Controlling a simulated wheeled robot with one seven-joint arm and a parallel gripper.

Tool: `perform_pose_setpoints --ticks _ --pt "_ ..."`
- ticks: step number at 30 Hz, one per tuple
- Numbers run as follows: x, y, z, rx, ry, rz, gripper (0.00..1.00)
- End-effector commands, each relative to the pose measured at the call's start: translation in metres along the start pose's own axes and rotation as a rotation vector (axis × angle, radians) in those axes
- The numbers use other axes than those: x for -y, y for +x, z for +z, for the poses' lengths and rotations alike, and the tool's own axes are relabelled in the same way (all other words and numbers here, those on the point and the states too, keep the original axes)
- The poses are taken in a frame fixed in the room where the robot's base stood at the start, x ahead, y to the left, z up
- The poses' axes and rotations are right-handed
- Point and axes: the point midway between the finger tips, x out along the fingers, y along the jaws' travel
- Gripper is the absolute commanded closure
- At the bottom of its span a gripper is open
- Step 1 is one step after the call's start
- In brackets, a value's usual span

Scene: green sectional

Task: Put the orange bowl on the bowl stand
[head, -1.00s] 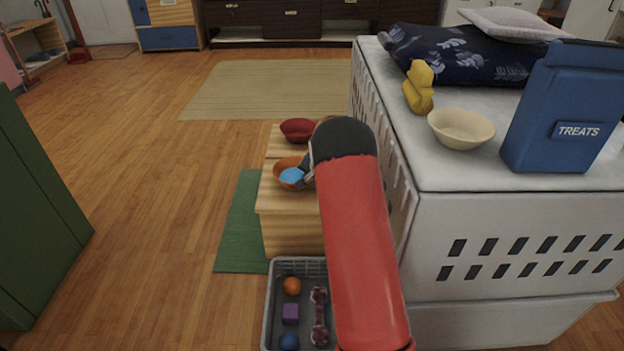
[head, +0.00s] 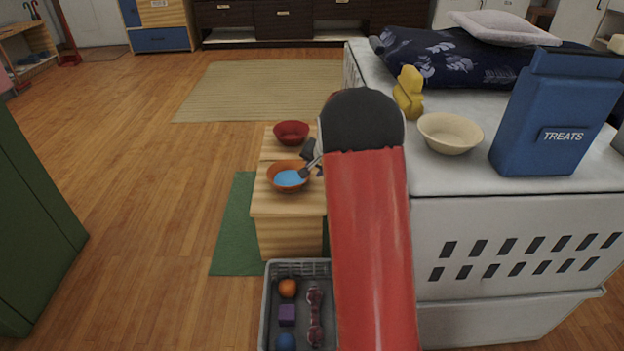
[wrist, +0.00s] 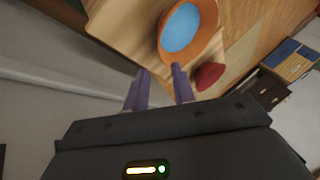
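The orange bowl (head: 289,166) has a flat blue inside and sits on the near part of a low wooden stand (head: 262,205), seemingly the bowl stand. It also shows at the top of the wrist view (wrist: 207,12). My gripper (head: 308,174) is at the bowl's right rim in the head view, partly hidden by my arm. In the wrist view its two purple fingers (wrist: 163,70) are apart, with nothing seen held between them. One fingertip overlaps the bowl's rim; I cannot tell whether it touches.
A red bowl (head: 291,132) sits farther back on the stand. A grey basket (head: 268,305) of toys stands in front. The white crate (head: 520,225) to the right bears a cream bowl (head: 450,133), a yellow duck (head: 408,92) and a blue treats box (head: 545,125).

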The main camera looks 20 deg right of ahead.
Motion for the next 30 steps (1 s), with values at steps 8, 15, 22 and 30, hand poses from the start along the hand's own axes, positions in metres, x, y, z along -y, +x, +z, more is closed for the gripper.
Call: perform_pose_setpoints --ticks 8,15,22,30 --pt "0.043 -0.104 0.054 0.056 -0.178 -0.059 0.74" --pt "0.043 -0.224 0.151 0.116 -0.456 -0.073 0.74" --pt "-0.006 -0.303 0.236 0.122 -0.712 -0.021 0.74" --pt "-0.059 -0.335 0.281 0.093 -0.870 0.056 0.74"
